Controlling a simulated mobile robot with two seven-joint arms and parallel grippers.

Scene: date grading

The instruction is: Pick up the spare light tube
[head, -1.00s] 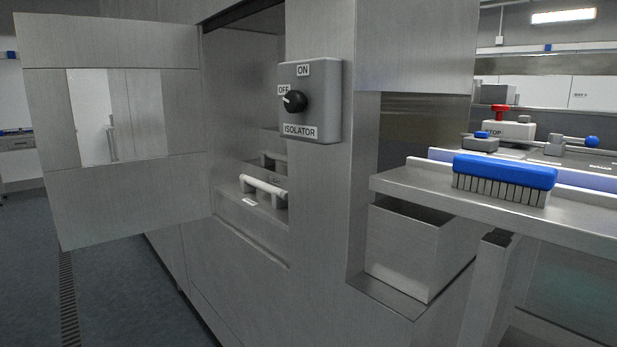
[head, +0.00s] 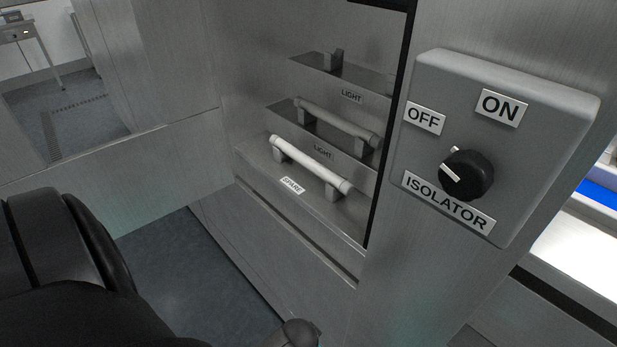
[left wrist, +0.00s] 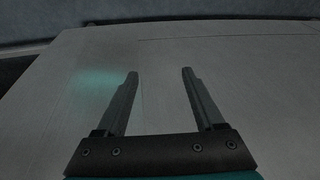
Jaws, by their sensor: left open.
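The spare light tube (head: 312,163) is a white tube with grey end caps in the head view. It rests across two holders on the lowest step inside the open cabinet, above the label SPARE (head: 292,186). My left gripper (left wrist: 160,75) is open and empty in the left wrist view, over a plain grey metal surface. No tube shows in that view. The gripper's fingers are not clear in the head view, so its distance from the tube cannot be told. My right gripper is not in view.
A duller grey tube (head: 337,122) sits on the middle step marked LIGHT. The top step, also marked LIGHT, shows a holder (head: 334,61) and no tube. The isolator box (head: 510,120) juts out right of the opening, its knob (head: 467,174) towards OFF. The open door (head: 160,170) is at left.

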